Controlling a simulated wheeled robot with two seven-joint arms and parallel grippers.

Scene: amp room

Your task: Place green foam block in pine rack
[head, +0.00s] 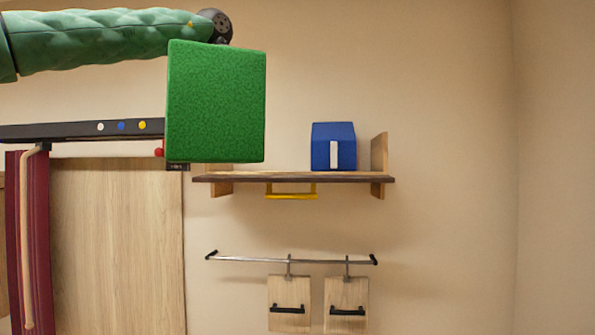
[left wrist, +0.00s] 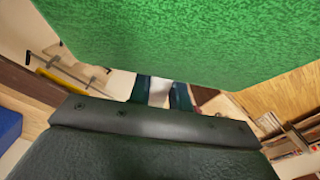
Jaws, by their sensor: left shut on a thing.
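The green foam block (head: 215,100) is held up in the air at the upper left of the head view, in front of the left end of the pine rack (head: 381,153). In the left wrist view the block (left wrist: 190,40) fills the top. My left gripper (left wrist: 161,91) is shut on it; in the head view the block hides the fingers. The rack is a wall shelf with pine end pieces and a dark front edge; its left part is partly hidden by the block. My right gripper is in neither view.
A blue box (head: 322,145) with a white stripe stands on the rack, right of its middle. A yellow bracket (head: 290,196) hangs below. Lower down, a metal rail (head: 270,259) carries two hanging wooden boards. A dark bar (head: 75,130) and wooden panel (head: 120,240) are at left.

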